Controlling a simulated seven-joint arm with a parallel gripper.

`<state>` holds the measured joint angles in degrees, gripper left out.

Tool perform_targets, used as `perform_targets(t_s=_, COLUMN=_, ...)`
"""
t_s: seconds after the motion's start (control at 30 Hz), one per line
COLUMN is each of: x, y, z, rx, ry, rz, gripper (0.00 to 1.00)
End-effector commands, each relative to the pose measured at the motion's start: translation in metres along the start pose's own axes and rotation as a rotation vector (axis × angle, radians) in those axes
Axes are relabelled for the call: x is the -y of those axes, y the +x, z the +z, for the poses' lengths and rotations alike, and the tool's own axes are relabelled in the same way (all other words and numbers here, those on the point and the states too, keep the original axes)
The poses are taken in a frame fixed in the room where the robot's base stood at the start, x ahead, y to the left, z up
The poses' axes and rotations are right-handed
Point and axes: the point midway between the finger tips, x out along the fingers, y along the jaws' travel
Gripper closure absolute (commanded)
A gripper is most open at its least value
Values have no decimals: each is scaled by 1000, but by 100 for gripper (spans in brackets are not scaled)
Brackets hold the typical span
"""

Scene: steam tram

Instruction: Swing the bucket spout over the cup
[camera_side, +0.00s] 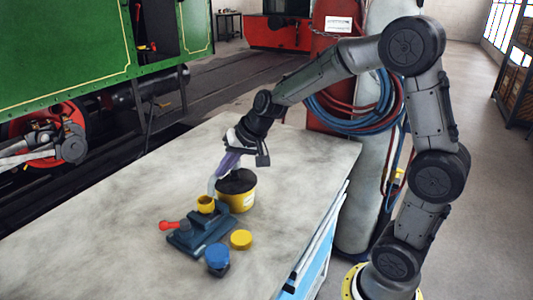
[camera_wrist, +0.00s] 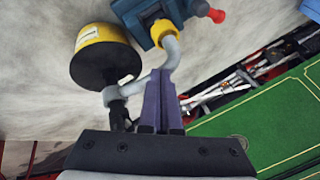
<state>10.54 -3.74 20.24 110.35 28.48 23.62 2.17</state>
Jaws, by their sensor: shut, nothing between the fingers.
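The yellow bucket (camera_side: 244,201) with its dark top stands on the bench; it is at the upper left of the wrist view (camera_wrist: 97,34). Its bent grey spout (camera_side: 212,184) reaches toward the yellow cup (camera_side: 206,203) on the blue fixture. In the wrist view the spout (camera_wrist: 172,58) curves up to the cup (camera_wrist: 162,28), its end appearing over it; the exact gap is hidden. My gripper (camera_side: 222,172) has purple fingers, shut and empty, close beside the spout; the wrist view shows the fingertips (camera_wrist: 160,78) too. I cannot tell whether they touch it.
The blue fixture (camera_side: 187,240) has a red handle (camera_side: 169,225). A yellow round piece (camera_side: 241,239) and a blue-topped one (camera_side: 217,256) sit near it. The left of the bench (camera_side: 90,240) is clear. A green tram (camera_side: 65,50) stands behind, and gas cylinders with hoses (camera_side: 345,110) beside the bench.

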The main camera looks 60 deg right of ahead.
Motion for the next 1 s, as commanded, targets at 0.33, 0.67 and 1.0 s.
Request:
perform_targets(t_s=0.33, x=8, y=7, z=-5, rx=2, ry=-1, rz=0, gripper=100)
perform_targets(t_s=0.67, x=10, y=8, z=-6, rx=2, ry=0, rz=1, gripper=100)
perform_targets(t_s=1.0, x=9, y=6, z=-4, rx=1, ry=0, rz=0, gripper=100)
